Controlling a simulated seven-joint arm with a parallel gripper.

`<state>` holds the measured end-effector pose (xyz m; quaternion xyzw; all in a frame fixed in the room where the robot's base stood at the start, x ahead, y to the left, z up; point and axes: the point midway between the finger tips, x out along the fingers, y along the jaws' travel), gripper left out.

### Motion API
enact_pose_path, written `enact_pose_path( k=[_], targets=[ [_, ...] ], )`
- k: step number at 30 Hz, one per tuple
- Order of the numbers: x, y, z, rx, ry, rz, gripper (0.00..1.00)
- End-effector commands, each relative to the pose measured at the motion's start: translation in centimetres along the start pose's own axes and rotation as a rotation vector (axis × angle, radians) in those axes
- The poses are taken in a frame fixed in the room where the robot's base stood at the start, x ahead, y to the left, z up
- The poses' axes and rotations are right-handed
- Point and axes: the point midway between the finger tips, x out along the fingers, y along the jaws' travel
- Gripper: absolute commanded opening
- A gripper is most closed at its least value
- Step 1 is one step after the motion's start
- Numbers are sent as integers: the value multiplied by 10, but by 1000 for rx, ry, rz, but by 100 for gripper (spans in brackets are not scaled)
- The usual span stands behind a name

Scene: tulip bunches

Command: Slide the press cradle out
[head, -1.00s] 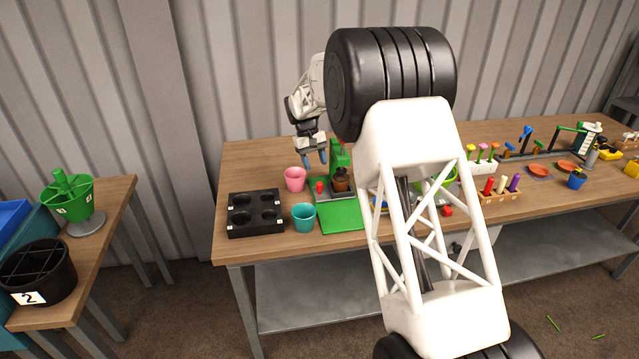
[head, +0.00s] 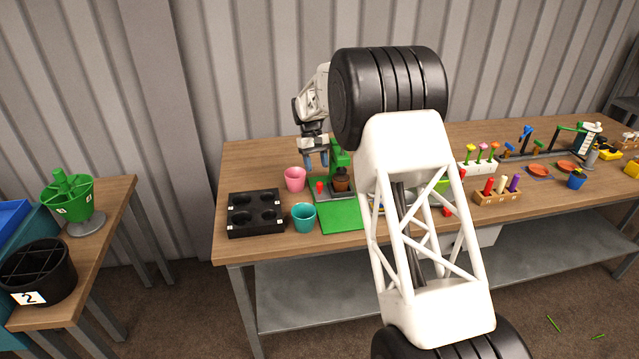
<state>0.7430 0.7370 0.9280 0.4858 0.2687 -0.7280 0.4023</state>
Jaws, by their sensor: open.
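The press is a green upright (head: 340,157) on the bench with a grey base. A brown pot (head: 342,183) sits at the foot of the upright, seemingly in the press cradle, whose own outline is too small to make out. A red knob (head: 320,188) is just left of the pot, and a flat green panel (head: 340,219) lies in front.
A pink pot (head: 295,179) stands left of the press and a teal pot (head: 304,217) in front-left. A black tray (head: 256,231) with round holes lies farther left. My arm hides the bench right of the press. Pegs in a wooden block (head: 497,197) stand farther right.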

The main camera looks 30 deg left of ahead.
Motion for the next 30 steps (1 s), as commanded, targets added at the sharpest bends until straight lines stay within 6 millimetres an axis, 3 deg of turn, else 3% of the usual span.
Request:
enact_pose_path(
  k=[16,30],
  targets=[
    [59,0,0,0,0,0,50],
    [68,0,0,0,1,0,50]
  ],
)
